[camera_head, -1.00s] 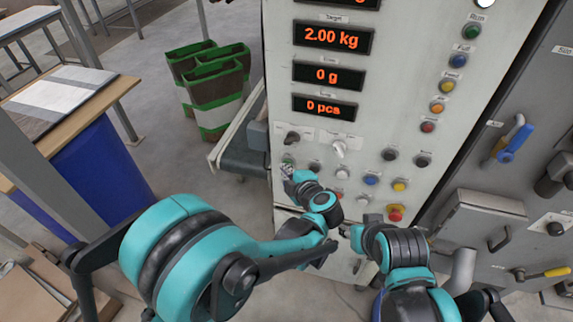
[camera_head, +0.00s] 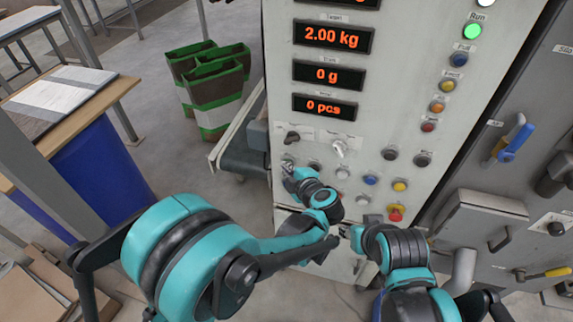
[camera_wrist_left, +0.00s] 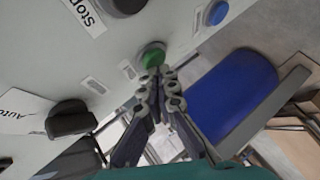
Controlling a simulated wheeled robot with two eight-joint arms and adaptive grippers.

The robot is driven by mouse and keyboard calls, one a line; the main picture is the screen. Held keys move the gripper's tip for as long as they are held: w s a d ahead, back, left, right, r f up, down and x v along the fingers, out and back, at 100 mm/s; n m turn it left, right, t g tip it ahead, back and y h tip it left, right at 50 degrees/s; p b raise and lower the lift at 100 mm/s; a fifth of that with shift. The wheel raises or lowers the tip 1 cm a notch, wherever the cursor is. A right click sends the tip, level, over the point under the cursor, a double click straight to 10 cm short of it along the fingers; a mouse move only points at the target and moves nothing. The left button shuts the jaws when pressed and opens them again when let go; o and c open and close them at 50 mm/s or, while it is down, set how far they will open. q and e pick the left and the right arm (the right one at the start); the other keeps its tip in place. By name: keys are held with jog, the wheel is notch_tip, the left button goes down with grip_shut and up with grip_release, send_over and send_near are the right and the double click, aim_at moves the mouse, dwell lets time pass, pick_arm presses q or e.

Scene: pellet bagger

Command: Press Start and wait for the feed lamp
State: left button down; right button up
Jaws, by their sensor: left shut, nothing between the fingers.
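The control panel (camera_head: 400,110) stands in front of me. My left gripper (camera_head: 289,172) is shut and empty at the panel's lower left. In the left wrist view its fingertips (camera_wrist_left: 160,78) are at the edge of a green button (camera_wrist_left: 152,56), taken as Start; I cannot tell if they touch it. Its label is not readable. The Run lamp (camera_head: 472,31) is lit bright green. Below it are a blue lamp (camera_head: 459,60) and a yellow lamp (camera_head: 447,86), both looking unlit; their small labels are unclear. My right gripper (camera_head: 346,231) is low before the panel, its fingers too small to judge.
A black Stop button (camera_wrist_left: 125,5) is beside the green one. A black selector knob (camera_wrist_left: 70,118) is also near. Red displays read 2.00 kg (camera_head: 333,36), 0 g and 0 pcs. A yellow-based red button (camera_head: 396,213) is low on the panel. Bags (camera_head: 213,90) stand left.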

pick_arm(q)
jog(key=shift+s+a, duration=0.15)
jog(key=shift+s, duration=0.4)
jog(key=shift+s+a, duration=0.3)
jog(key=shift+s, duration=0.6)
jog(key=shift+s+a, duration=0.35)
jog(key=shift+s, duration=0.6)
jog(key=shift+s+a, duration=0.3)
jog(key=shift+s, duration=0.6)
